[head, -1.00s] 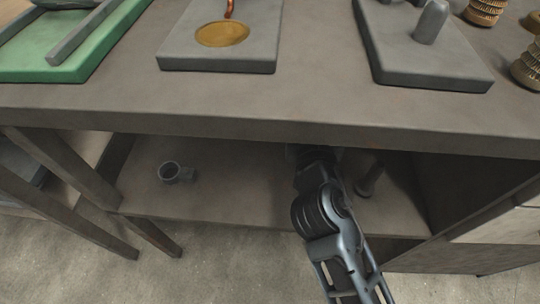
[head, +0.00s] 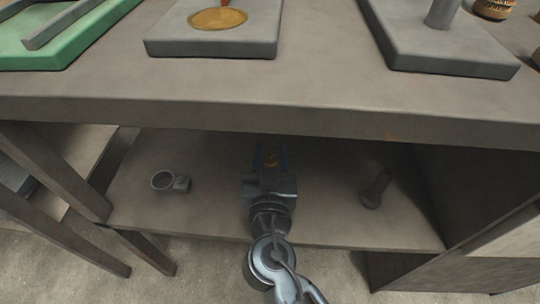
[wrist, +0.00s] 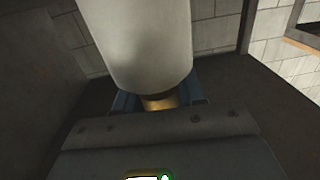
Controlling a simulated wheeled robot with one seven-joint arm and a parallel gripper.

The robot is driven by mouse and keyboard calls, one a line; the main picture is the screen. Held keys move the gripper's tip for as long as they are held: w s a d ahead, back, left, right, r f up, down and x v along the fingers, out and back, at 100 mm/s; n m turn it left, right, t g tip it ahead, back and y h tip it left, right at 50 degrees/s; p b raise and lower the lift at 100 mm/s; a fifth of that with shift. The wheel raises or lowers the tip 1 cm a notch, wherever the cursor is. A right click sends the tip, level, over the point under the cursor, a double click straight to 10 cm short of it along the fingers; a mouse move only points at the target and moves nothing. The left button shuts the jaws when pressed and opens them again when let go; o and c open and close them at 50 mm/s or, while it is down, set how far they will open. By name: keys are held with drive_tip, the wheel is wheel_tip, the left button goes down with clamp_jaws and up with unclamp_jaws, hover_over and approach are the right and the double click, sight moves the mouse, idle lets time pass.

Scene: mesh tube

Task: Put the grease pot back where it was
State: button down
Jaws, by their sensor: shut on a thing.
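My gripper (head: 270,155) is under the tabletop, over the middle of the lower shelf (head: 215,195).
A grey ring-shaped fitting (head: 168,182) is on the shelf to the left, and a dark upright piece (head: 377,188) is to the right. The tabletop edge (head: 270,115) hangs over my gripper. A drawer cabinet (head: 460,230) bounds the right. Bare shelf lies either side of my gripper.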

drive_tip(key=c, duration=0.7)
unclamp_jaws()
drive_tip(key=shift+r, duration=0.1)
drive_tip(key=s, duration=1.2)
drive_tip(key=shift+d, duration=0.2)
